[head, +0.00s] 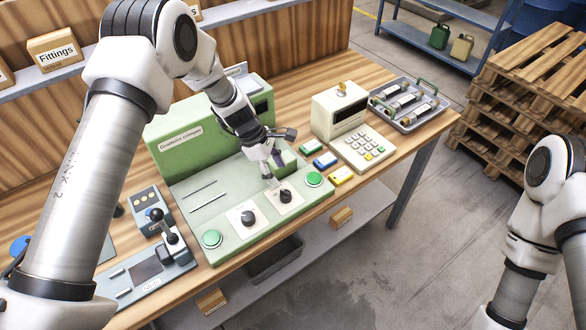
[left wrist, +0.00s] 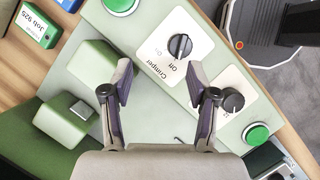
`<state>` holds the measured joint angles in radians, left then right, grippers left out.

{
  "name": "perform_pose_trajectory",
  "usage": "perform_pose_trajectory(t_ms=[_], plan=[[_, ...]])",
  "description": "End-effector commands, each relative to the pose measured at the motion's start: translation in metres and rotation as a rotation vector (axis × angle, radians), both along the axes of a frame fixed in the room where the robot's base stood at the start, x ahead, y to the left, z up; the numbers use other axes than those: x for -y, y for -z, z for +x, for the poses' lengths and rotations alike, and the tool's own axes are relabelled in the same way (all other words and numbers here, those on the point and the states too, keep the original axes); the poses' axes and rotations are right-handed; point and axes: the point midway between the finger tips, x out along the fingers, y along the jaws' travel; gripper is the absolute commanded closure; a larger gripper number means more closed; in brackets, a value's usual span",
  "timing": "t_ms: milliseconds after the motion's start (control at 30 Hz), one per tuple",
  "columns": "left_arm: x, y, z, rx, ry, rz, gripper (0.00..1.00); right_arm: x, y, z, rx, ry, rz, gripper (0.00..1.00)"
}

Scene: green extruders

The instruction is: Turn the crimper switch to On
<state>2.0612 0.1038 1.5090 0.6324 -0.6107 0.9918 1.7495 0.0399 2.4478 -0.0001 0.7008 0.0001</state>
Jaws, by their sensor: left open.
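The crimper switch is a black knob (head: 285,196) on a white plate on the green machine's sloping front. In the left wrist view the knob (left wrist: 180,45) sits beside the printed words Crimper, Off and On. Its ridge runs nearly upright in that view, with one end toward Off. My left gripper (head: 271,181) is right by this knob in the head view. In the left wrist view its two fingers (left wrist: 158,84) are spread with nothing between them, and the knob shows beyond the tips. My right gripper is out of view; only part of that arm shows.
A second black knob (head: 247,217) stands beside it, with green buttons (head: 212,238) (head: 314,179) on either side. A lever box (head: 170,237) stands left. Coloured blocks (head: 325,160), a keypad unit (head: 362,147) and a metal tray (head: 405,105) stand right.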

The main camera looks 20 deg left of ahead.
Motion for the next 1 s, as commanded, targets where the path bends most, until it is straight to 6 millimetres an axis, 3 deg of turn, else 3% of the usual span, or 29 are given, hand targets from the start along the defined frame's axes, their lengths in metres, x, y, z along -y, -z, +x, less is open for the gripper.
perform_pose_trajectory(t_ms=[133,400,667,700,867,1000], plan=[[0.009,0.014,-0.006,0.002,0.002,0.002,0.41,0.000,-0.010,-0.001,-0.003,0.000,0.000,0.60],[0.026,0.061,0.002,-0.002,0.001,0.001,0.41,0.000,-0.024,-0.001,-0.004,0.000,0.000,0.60],[0.028,0.068,0.003,-0.001,0.000,0.001,0.41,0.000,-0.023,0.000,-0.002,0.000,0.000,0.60],[0.028,0.068,0.003,-0.001,0.000,0.001,0.45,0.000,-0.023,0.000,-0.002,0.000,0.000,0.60],[0.028,0.068,0.003,-0.001,0.000,0.001,1.00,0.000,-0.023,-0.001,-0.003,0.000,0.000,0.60],[0.028,0.068,0.002,-0.003,0.001,0.000,1.00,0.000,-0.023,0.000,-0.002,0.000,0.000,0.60]])
